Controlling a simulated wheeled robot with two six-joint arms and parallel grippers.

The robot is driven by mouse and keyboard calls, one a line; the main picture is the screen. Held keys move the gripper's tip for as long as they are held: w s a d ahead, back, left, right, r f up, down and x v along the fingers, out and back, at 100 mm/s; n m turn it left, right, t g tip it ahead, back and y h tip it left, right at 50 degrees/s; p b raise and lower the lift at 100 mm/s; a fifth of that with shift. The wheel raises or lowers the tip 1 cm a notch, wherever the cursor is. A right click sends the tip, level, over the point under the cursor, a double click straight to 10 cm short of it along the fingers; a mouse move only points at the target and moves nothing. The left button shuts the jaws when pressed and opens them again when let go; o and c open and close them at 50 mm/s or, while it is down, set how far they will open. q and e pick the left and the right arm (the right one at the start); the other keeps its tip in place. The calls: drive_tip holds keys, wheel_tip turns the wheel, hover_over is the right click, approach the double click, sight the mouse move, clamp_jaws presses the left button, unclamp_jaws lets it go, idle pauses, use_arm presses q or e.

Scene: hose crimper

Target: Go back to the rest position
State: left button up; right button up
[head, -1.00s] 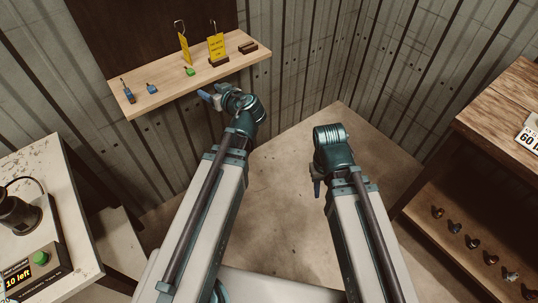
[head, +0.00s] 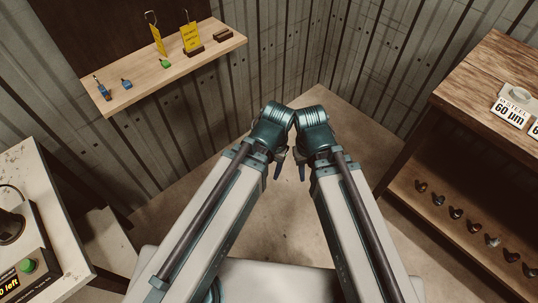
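My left gripper (head: 279,164) hangs below its wrist near the middle of the head view, mostly hidden behind the arm. My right gripper (head: 301,164) hangs close beside it, also mostly hidden. The two wrists are side by side, touching or nearly so, above the floor. Only a dark fingertip or so of each gripper shows, so I cannot tell whether they are open or shut. No held object is visible at either gripper.
A wooden wall shelf (head: 140,90) at upper left bears small blue and green items and yellow tags (head: 191,37). A wooden bench (head: 470,75) at right has several dark pieces on its lower shelf. A pale machine table (head: 52,215) stands at left. The floor (head: 330,115) ahead is clear.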

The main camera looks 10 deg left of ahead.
wheel_tip(320, 180, up, 13)
drive_tip(key=p, duration=1.3)
drive_tip(key=shift+r, duration=0.15)
